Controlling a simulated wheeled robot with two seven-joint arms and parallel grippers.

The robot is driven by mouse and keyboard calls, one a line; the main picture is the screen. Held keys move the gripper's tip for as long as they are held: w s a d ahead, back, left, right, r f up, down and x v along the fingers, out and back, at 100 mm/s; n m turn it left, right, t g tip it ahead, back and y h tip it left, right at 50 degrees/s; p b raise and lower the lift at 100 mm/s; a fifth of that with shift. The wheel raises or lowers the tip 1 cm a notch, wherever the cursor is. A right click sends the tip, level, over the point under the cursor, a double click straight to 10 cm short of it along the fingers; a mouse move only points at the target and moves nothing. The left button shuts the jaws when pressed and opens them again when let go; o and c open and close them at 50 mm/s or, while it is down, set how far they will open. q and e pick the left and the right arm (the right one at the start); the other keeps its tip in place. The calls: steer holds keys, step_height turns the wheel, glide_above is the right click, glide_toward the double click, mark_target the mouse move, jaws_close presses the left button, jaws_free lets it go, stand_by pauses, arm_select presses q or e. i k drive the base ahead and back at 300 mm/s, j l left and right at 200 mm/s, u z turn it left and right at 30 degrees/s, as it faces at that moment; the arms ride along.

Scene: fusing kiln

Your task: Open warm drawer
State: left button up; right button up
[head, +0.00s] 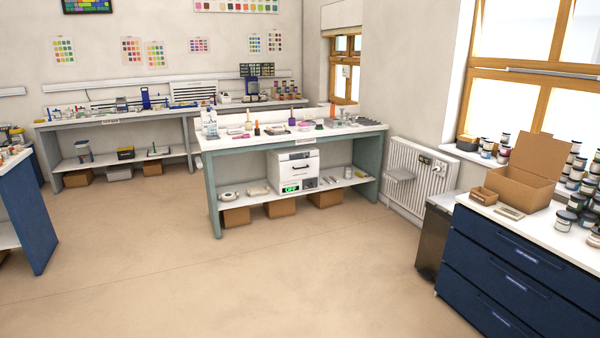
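A navy blue drawer cabinet (475,250) with a white top stands at the right. It has three wide drawers in view: a top drawer (490,235), a middle drawer (480,268) and a lower drawer (462,292). All look shut. Each has a long bar handle with a small pale label that is too small to read, so I cannot tell which is the warm drawer. The cabinet's lower right part is cut off by the frame. Neither of my grippers is in view.
Open beige floor (300,285) lies before the cabinet. A dark bin (434,240) stands left of it. An open cardboard box (520,185) and several jars stand on top. A teal-legged bench (212,190) holds a white kiln (292,170) reading "OFF". A blue-sided bench (38,220) is at left.

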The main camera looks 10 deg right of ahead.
mark_target(294, 164)
steer(key=i+z, duration=0.3)
steer(key=i, duration=5.1)
steer(key=i+u, duration=0.25)
steer(key=i, duration=0.15)
steer(key=i+l+u, duration=0.2)
steer(key=i, duration=0.15)
